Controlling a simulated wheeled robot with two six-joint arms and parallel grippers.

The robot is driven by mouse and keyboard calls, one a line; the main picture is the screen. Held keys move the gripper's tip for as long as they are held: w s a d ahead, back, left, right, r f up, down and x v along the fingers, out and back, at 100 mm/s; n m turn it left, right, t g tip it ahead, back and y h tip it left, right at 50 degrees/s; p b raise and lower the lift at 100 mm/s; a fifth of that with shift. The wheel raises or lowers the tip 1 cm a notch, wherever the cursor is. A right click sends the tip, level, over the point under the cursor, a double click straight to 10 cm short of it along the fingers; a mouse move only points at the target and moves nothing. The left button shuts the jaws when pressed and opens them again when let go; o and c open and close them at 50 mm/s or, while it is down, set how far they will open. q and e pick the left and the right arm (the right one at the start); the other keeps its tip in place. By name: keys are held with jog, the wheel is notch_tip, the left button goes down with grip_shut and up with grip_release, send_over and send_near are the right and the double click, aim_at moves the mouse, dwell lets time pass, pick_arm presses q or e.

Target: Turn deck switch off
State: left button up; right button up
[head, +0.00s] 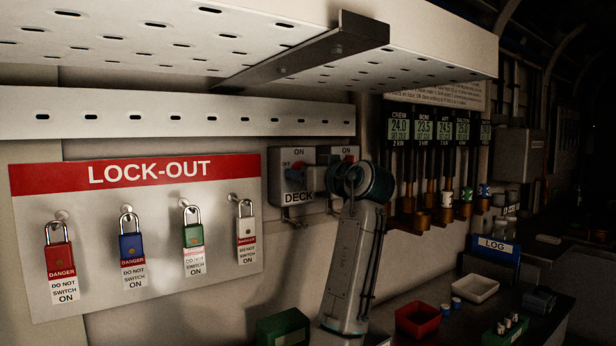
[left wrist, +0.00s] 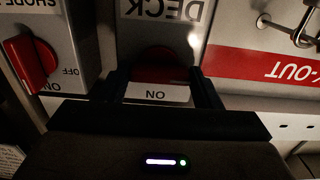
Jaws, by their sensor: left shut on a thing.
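The deck switch box (head: 291,187) is a grey wall box marked DECK, with ON at its top and OFF at its left. Its red knob (head: 298,165) shows only in part behind my left gripper (head: 316,179). In the left wrist view, the red knob (left wrist: 157,66) sits between the two dark fingers of my left gripper (left wrist: 160,90), which are shut on it. An ON label (left wrist: 157,94) lies just below the knob there. Which way the knob points cannot be told. My right gripper is not in view.
A second switch box (left wrist: 45,45) with a red knob (left wrist: 30,62) stands close beside it. A lock-out board (head: 150,215) with several tagged padlocks hangs to the left. A perforated shelf (head: 230,45) overhangs above. A red bin (head: 418,319) and white tray (head: 474,287) sit at lower right.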

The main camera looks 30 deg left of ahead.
pick_arm(q)
jog(key=shift+f, duration=0.1)
dwell(0.3)
jog(key=o, duration=1)
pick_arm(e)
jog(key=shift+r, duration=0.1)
pick_arm(q)
jog(key=b+v, duration=0.1)
jog(key=v, duration=0.9)
jog(key=shift+s+d+b, duration=0.15)
jog(key=shift+d+b, duration=0.2)
jog(key=shift+b, duration=0.05)
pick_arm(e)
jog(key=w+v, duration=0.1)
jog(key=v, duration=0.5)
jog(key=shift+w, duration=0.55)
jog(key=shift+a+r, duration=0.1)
